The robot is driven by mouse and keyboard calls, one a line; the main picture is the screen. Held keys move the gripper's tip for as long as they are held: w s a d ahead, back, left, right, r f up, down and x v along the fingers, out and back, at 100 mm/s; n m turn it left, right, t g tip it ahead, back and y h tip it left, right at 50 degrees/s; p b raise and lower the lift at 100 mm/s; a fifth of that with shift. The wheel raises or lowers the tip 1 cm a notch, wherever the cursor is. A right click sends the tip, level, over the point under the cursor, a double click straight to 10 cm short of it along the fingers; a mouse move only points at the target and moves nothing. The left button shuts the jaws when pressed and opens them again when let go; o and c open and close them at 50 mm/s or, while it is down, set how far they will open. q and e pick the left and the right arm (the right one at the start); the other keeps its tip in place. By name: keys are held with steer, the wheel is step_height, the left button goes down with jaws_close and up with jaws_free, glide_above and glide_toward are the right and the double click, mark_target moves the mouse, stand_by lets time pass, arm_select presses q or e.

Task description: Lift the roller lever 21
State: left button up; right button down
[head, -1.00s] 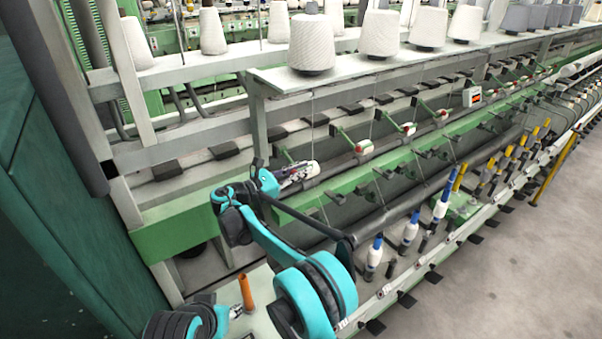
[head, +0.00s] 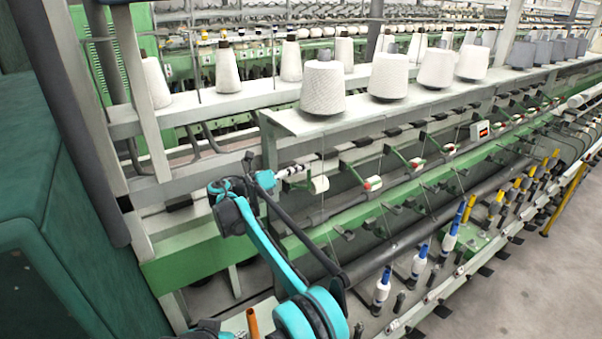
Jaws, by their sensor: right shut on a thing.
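The roller lever at the near left end of the row has a white roller (head: 319,185) on a green arm. My right gripper (head: 300,175), small and striped black and white here, is at this lever, just left of the roller, and is shut on it. The roller sits higher than the line of the other rollers. The fingertips and their exact contact are too small to make out. My left gripper is not in view.
More roller levers (head: 372,184) run along the rail to the right. White yarn cones (head: 323,88) stand on the shelf above. Bobbins (head: 382,286) on spindles line the front. A dark green cabinet (head: 70,250) stands at left. Open floor (head: 530,290) lies at right.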

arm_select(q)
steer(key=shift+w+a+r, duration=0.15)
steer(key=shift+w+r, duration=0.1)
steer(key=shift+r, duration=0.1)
arm_select(e)
steer(key=shift+w+a+r, duration=0.15)
steer(key=shift+w+r, duration=0.25)
steer(key=shift+w, duration=0.05)
steer(key=shift+r, duration=0.1)
steer(key=c, duration=1.6)
jaws_free()
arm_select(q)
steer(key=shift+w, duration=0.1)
arm_select(e)
steer(key=shift+o, duration=0.2)
steer(key=v, duration=1.1)
steer(key=shift+a, duration=0.3)
steer(key=shift+s+f, duration=0.1)
steer(key=shift+f, duration=0.15)
